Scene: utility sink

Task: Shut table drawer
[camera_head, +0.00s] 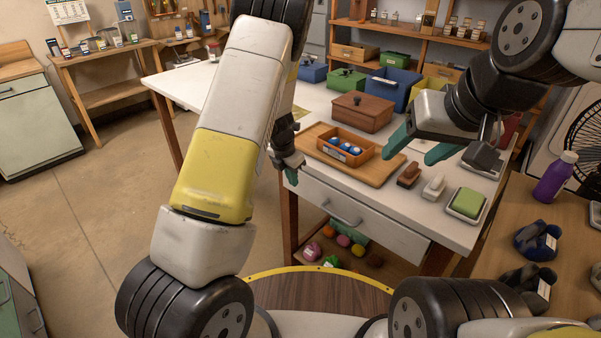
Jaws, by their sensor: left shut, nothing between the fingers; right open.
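The white table (460,232) has a pale drawer front (385,225) with a metal bar handle (342,211) under its near edge. I cannot tell from this angle how far the drawer stands out, if at all. My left gripper (291,177) is shut and empty beside the table's near left corner, close to the drawer's left end and left of the handle. My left forearm hides part of the table behind it. My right gripper (411,157) is open and empty above the tabletop, right of the wooden tray and away from the drawer.
On the table are a wooden tray (385,172) with a small open box (340,150), a brown lidded box (362,111), several coloured bins, brushes and a green sponge (467,202). Coloured balls lie on the shelf below. A side counter (560,215) at right holds a purple bottle (555,177).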

